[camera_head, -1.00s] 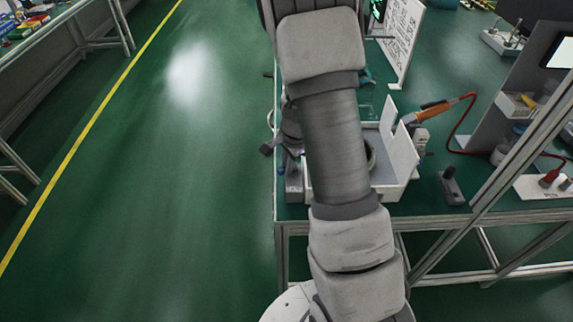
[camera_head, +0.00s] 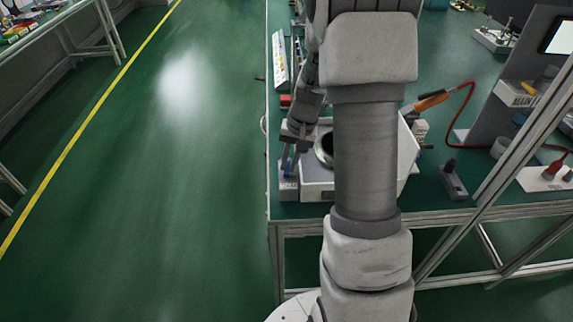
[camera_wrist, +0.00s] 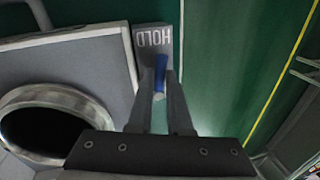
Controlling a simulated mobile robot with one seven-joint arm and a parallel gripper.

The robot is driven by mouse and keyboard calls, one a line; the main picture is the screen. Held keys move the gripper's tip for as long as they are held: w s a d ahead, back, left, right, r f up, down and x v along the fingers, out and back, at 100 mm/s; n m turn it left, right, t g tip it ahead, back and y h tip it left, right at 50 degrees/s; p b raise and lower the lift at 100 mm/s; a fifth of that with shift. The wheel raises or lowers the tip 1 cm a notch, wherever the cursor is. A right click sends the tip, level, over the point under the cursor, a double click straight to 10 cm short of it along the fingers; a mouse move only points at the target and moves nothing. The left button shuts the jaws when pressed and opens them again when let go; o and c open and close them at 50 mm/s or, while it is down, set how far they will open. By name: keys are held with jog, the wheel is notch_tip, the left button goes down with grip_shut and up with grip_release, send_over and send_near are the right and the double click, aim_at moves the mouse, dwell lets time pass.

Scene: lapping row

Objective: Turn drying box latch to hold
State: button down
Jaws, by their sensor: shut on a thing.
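The drying box (camera_head: 318,188) is a pale box with a round dark opening, near the front left corner of the green bench. It fills the left of the wrist view (camera_wrist: 70,65). Its latch is a grey block (camera_head: 288,190) at the box's left side in the head view, marked HOLD in the wrist view (camera_wrist: 153,38), with a blue lever (camera_wrist: 160,72). My gripper (camera_wrist: 160,80) is shut on the blue lever, which lies between the fingers and points roughly along them. In the head view my gripper (camera_head: 290,158) is over the block. My arm hides part of the box.
The green bench's left edge runs close beside the latch, with open floor (camera_head: 150,200) beyond. An orange-handled tool (camera_head: 432,101) with a red cord and a small dark stand (camera_head: 452,180) are right of the box. A white board (camera_head: 280,60) stands behind.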

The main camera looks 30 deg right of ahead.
jog(key=shift+d+n, duration=0.3)
jog(key=shift+n, duration=0.6)
jog(key=c, duration=0.8)
grip_release()
jog(key=shift+s, duration=0.1)
jog(key=shift+c, duration=0.2)
